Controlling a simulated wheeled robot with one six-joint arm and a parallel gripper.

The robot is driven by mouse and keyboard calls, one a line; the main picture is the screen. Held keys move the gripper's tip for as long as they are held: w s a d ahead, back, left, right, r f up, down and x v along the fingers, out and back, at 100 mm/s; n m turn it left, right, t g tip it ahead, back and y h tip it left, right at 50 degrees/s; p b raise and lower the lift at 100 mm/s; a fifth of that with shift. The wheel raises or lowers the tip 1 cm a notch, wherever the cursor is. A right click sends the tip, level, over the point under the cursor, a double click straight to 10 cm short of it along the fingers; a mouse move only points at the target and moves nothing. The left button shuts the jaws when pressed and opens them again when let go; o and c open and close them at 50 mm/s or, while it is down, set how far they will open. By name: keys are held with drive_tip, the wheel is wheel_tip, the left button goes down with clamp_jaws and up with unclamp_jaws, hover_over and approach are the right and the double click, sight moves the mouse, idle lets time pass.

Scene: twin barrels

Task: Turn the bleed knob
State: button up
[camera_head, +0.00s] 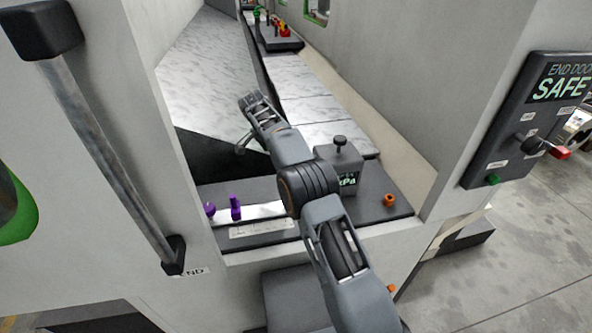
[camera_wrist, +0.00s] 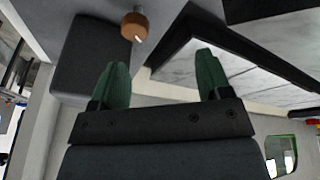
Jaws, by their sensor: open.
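An orange-brown round knob (camera_wrist: 135,26) with a pale pointer mark shows in the wrist view, above and left of my fingers. No label on it is legible, so I cannot confirm it is the bleed knob. My gripper (camera_wrist: 162,65) is open and empty, its two green fingers apart from the knob. In the head view my gripper (camera_head: 250,103) reaches through the opening into the chamber. Small orange knobs show there on the right end of the ledge (camera_head: 389,200) and low beside my arm (camera_head: 390,288); I cannot tell which matches the wrist view.
A grey kPa gauge box (camera_head: 349,165) with a black top knob stands beside my arm. Purple fittings (camera_head: 235,208) stand at the ledge's left. White walls flank the opening. A control panel (camera_head: 510,120) reading SAFE is at right, a grey handle bar (camera_head: 108,160) at left.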

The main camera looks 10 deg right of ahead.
drive_tip(key=d+f+m, duration=0.2)
drive_tip(key=f, duration=0.1)
drive_tip(key=s+d+f+m, duration=0.1)
drive_tip(key=d+f+m, duration=0.1)
drive_tip(key=f, duration=0.1)
drive_tip(key=d+f+m+g+h+p, duration=0.1)
drive_tip(key=d+f+m, duration=0.1)
drive_tip(key=f+m, duration=0.1)
drive_tip(key=shift+s+d+f, duration=0.35)
drive_tip(key=shift+d+f, duration=0.05)
idle(0.4)
drive_tip(key=shift+c, duration=0.4)
drive_tip(key=c, duration=0.8)
drive_tip(key=shift+c, duration=0.2)
